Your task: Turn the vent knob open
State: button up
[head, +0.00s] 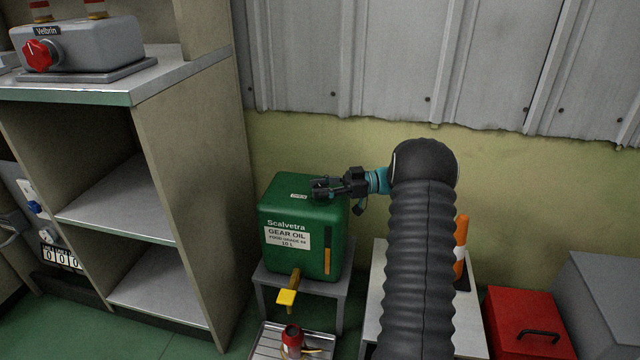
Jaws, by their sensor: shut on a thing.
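A green gear oil container (273,208) stands on a small grey stand. Its top carries a small white label (299,196), too small to read surely. My gripper (322,188) reaches in from the right over the top of the container. It is shut on a small part at the container's top, where the vent knob (320,195) sits. The fingers hide most of the knob, so I cannot tell how far it is turned. A yellow tap (287,296) sticks out low on the container's front.
A metal tray (264,346) with a red can (292,339) lies below the tap. Shelving (190,130) stands at left, with a grey box with a red knob (90,42) on top. A red toolbox (522,322) and orange-white cone (461,240) are at right.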

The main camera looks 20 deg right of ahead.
jog(key=shift+r+n+g, duration=0.1)
jog(key=shift+n+g, duration=0.2)
jog(key=shift+g, duration=0.2)
jog(key=o, duration=1.2)
jog(key=shift+c, duration=0.2)
jog(key=shift+s+d, duration=0.2)
jog(key=shift+d, duration=1.05)
jog(key=shift+s+d, duration=0.15)
jog(key=shift+d, duration=1.05)
jog(key=shift+s+d, duration=0.2)
jog(key=shift+d, duration=1.05)
